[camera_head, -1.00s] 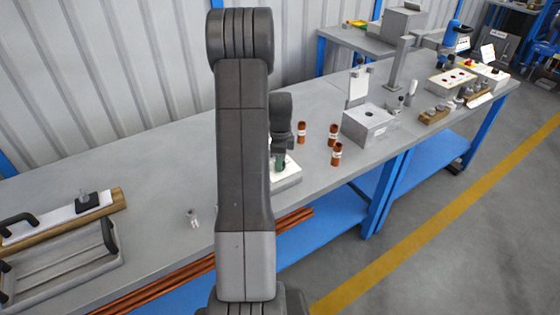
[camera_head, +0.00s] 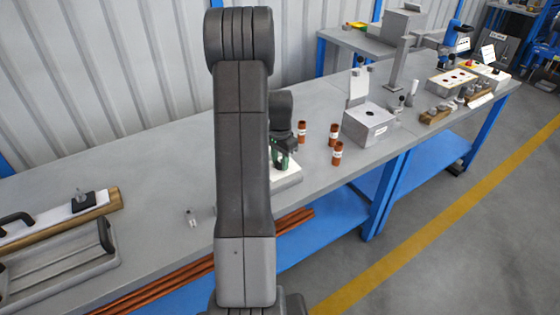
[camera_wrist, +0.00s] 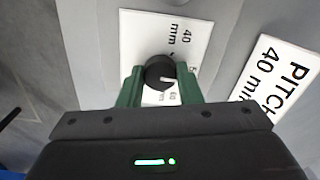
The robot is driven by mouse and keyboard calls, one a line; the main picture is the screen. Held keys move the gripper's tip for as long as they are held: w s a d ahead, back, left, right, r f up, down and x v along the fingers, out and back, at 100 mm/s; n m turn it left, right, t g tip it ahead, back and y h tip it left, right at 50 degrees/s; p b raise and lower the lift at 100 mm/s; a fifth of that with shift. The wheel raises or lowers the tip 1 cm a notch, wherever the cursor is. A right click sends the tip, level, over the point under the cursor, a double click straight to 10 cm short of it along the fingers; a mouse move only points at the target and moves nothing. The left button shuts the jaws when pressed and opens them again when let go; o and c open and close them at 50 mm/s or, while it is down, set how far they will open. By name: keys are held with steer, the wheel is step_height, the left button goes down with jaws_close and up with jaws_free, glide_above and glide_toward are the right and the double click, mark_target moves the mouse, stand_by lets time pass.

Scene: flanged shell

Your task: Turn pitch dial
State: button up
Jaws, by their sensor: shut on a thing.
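The pitch dial (camera_wrist: 159,73) is a round black knob with a white pointer line, set on a white plate (camera_wrist: 196,38) marked "40 mm" and other figures. In the wrist view my gripper (camera_wrist: 160,85) has its two green fingers on either side of the knob, shut on it. The pointer line points toward the right finger. A white sign (camera_wrist: 283,75) reading "PITCH 40 mm" lies to the right. In the head view my gripper (camera_head: 283,160) is at the dial's white base (camera_head: 289,178), and my arm and gripper hide the knob.
Several copper-coloured cylinders (camera_head: 333,135) stand right of the gripper, near a grey block (camera_head: 369,124) with a hole. The bench (camera_head: 150,180) between is mostly clear.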

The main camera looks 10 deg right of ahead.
steer(key=n, duration=0.6)
steer(key=shift+b, duration=0.3)
steer(key=n, duration=0.6)
steer(key=shift+d, duration=0.1)
stand_by(0.3)
steer(key=o, duration=1)
steer(key=shift+c, duration=0.2)
steer(key=shift+r, duration=0.1)
step_height(320, 180, up, 14)
steer(key=shift+f, duration=0.2)
